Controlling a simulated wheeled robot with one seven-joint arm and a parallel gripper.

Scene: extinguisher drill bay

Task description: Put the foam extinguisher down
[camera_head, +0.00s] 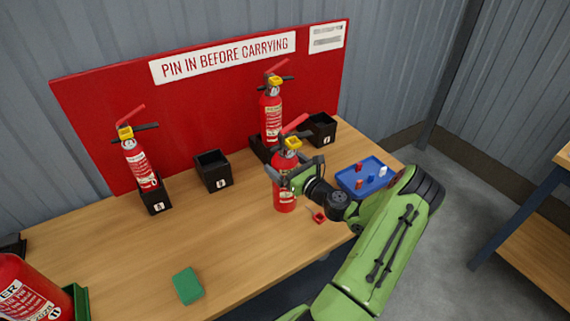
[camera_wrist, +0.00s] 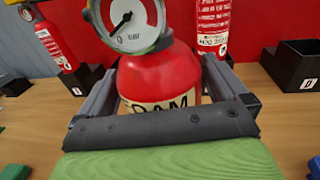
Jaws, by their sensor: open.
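The foam extinguisher (camera_head: 286,192) is red with a cream label, a yellow collar and a raised red lever. It appears to stand upright on the wooden table. In the wrist view its red body (camera_wrist: 160,75) fills the middle, with a pressure gauge (camera_wrist: 128,22) above and a label partly reading "AM". My gripper (camera_head: 295,176) is around its upper body, one finger on each side. In the wrist view my gripper (camera_wrist: 165,95) is open, with the fingers apart from the body. The lower label is hidden behind the gripper in the wrist view.
Two other extinguishers stand in black holders, one at left (camera_head: 140,165) and one behind (camera_head: 271,115). Empty black holders are at centre (camera_head: 213,171) and right (camera_head: 321,129). A blue tray (camera_head: 378,183), a small red item (camera_head: 319,217) and a green block (camera_head: 187,286) lie on the table.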

